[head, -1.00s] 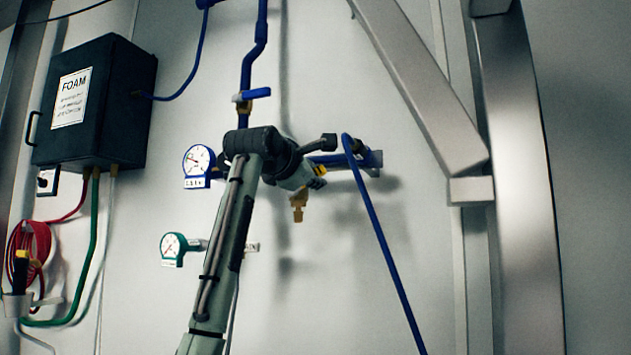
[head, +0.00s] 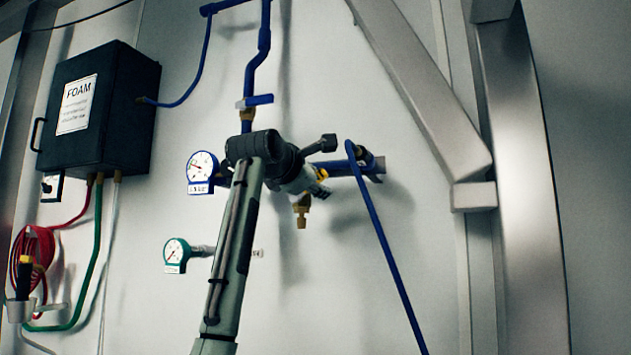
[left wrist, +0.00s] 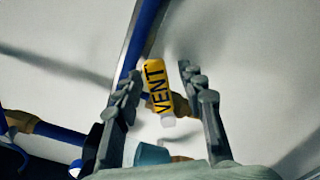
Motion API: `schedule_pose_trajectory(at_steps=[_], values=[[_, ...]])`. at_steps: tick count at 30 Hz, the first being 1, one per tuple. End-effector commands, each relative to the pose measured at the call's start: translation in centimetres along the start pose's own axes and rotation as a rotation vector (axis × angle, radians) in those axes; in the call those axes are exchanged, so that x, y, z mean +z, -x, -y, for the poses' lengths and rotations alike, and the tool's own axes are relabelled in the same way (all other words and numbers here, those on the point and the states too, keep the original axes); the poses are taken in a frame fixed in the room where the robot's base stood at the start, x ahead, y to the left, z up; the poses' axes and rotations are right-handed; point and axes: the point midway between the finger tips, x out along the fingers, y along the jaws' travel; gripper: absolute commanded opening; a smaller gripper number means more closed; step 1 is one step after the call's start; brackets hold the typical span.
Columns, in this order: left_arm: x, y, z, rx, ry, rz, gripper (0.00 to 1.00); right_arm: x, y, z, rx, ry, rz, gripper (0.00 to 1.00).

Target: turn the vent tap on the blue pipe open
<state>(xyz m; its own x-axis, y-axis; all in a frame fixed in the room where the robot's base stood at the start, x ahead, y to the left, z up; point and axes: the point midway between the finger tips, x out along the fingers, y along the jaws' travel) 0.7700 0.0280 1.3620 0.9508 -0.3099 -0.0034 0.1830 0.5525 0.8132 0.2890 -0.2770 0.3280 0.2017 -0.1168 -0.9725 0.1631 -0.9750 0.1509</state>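The yellow vent tap (left wrist: 158,88), marked VENT, sits on the blue pipe (left wrist: 138,35) in the left wrist view. My left gripper (left wrist: 160,70) is open, with one finger on each side of the yellow handle. The left finger looks close to the handle; a wider gap shows on the right. I cannot tell whether either finger touches it. In the head view my left gripper (head: 322,165) is at the blue pipe (head: 350,168), and a bit of the yellow tap (head: 321,174) shows beside it. My wrist hides part of the pipe. My right gripper is in neither view.
A blue-handled valve (head: 258,101) is above my wrist, and a brass fitting (head: 301,212) hangs below. Blue (head: 201,166) and green (head: 177,251) gauges are at left, near a black FOAM box (head: 100,110). A blue hose (head: 385,245) and metal brace (head: 425,85) are at right.

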Motion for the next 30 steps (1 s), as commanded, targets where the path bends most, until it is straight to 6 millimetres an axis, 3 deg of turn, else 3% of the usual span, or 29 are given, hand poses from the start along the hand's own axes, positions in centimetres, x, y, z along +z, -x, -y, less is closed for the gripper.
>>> schedule_pose_trajectory(at_steps=[9, 21, 30], values=[[0.1, 0.9, -0.1, 0.003, -0.001, 0.002, 0.40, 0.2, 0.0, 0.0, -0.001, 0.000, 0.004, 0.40], [0.1, 8.9, -0.1, 0.004, 0.000, 0.004, 0.40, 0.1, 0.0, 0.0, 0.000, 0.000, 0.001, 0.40], [0.0, 11.9, 0.0, 0.001, 0.000, 0.000, 0.40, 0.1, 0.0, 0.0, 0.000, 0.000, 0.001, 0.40]])
